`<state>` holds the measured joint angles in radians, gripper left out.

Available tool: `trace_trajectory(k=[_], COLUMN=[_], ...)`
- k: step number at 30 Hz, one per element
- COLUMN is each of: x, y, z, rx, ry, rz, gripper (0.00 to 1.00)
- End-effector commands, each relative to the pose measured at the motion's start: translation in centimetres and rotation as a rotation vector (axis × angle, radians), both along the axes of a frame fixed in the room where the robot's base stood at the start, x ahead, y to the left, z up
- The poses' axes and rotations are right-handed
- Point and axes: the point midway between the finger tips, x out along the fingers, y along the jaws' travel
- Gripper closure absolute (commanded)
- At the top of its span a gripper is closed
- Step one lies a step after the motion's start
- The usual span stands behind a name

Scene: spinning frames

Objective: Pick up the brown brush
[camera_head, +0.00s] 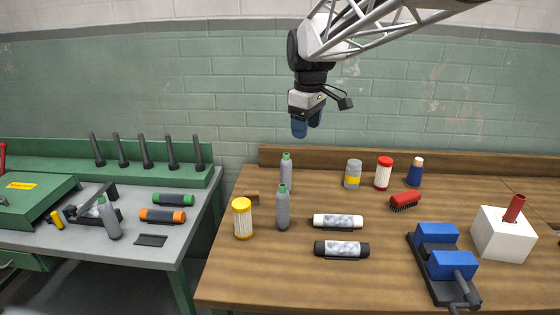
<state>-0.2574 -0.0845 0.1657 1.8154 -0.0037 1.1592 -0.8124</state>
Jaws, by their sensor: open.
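My gripper (307,127) has blue fingers pointing down. It is open and empty, high above the back of the table, up and to the right of the brown object. A red brush (405,201) with dark bristles lies on the right part of the table.
The yellow canister (242,218) and two grey bottles (283,207) stand near the brown object. White (338,221) and black (341,249) cylinders lie mid-table. Several containers stand at the back. A blue vise (437,264) and white block (502,234) are at right. The front-left tabletop is clear.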

Motion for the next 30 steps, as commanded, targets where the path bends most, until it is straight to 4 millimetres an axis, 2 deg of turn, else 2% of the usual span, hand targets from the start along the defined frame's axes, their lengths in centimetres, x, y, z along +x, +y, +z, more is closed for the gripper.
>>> trace_trajectory(k=[3,15,22,30], x=[2.9,11.1,13.6,15.3], y=[2.5,11.2,14.5,16.8], z=[-0.7,-3.9,-5.4,-6.6], rx=[-0.008,-0.032,-0.038,-0.042], ry=[0.014,0.050,0.061,0.070], rz=[0.091,0.396,0.506,0.582], gripper=[0.36,0.36,0.36,0.36])
